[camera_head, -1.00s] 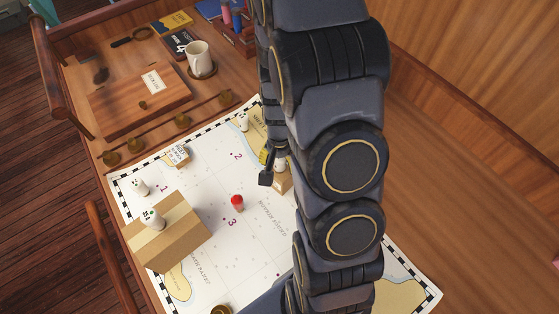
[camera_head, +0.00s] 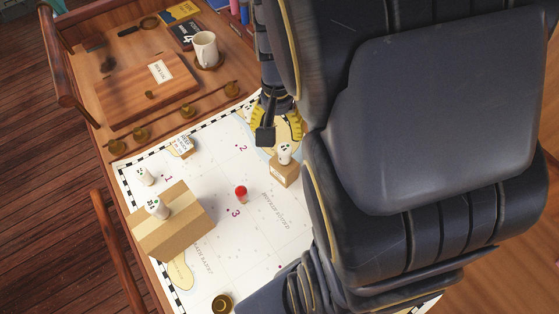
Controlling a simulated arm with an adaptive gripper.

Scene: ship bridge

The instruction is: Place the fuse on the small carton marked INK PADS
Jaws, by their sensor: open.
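A small brown carton (camera_head: 284,172) stands on the chart, right of centre; its marking is too small to read. A white cylinder with dark spots (camera_head: 284,153), perhaps the fuse, stands upright on top of it. My gripper (camera_head: 279,122) is open, with yellow pads showing, just behind and above the carton and apart from the cylinder as far as I can see. My arm hides much of the right side. Similar white pieces are on the chart at left (camera_head: 145,176) and on a larger carton (camera_head: 157,208). A white piece (camera_head: 250,110) is partly hidden behind my gripper.
The larger carton (camera_head: 180,232) stands at the chart's left edge. A small red-topped item (camera_head: 241,193) stands mid-chart. A printed block (camera_head: 183,145) is at the back left. A mug (camera_head: 205,48) and wooden box (camera_head: 147,92) are behind. The chart's centre is mostly clear.

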